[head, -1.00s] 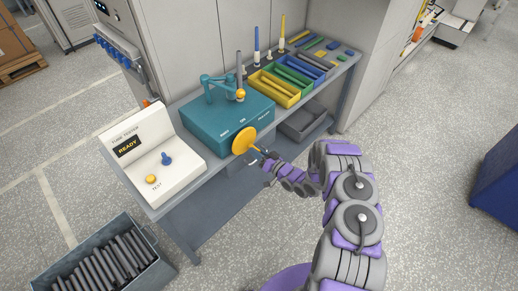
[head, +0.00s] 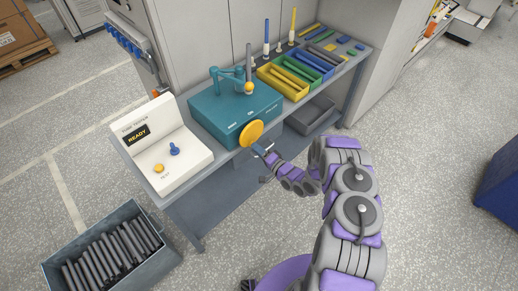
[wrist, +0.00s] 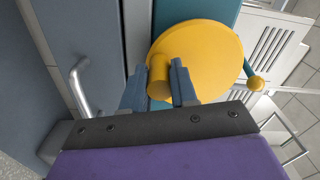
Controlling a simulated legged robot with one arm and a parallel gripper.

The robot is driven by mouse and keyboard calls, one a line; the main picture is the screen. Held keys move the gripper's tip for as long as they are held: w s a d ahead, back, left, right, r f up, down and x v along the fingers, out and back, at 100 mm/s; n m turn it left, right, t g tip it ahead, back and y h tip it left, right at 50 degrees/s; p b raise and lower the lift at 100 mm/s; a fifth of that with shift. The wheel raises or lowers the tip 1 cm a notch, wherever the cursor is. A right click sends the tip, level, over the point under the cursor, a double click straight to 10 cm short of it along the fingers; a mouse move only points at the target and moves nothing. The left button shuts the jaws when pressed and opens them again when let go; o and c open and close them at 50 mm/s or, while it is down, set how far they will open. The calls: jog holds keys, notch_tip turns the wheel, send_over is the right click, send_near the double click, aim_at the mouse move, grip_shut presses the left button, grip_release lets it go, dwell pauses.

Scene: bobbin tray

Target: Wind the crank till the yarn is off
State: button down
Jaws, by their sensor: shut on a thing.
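The crank is a yellow disc (head: 251,133) on the front of a teal machine (head: 225,112). In the wrist view the crank disc (wrist: 205,55) fills the upper middle, and its stubby yellow handle (wrist: 160,75) lies between my fingers. My gripper (head: 264,150) is at the disc's lower right; in the wrist view its two dark fingers (wrist: 160,86) are shut on the handle. I cannot make out any yarn.
A white tester (head: 160,150) reading READY stands left of the machine. Yellow, green and blue trays (head: 283,84) sit to its right on the grey bench. A bin (head: 165,262) of dark rods is on the floor at lower left.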

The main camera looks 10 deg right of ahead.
dwell(0.3)
jog(key=c, duration=0.9)
grip_release()
jog(key=v, duration=1.7)
jog(key=shift+s+d+p, duration=0.1)
jog(key=shift+s+p, duration=0.05)
jog(key=shift+p, duration=0.25)
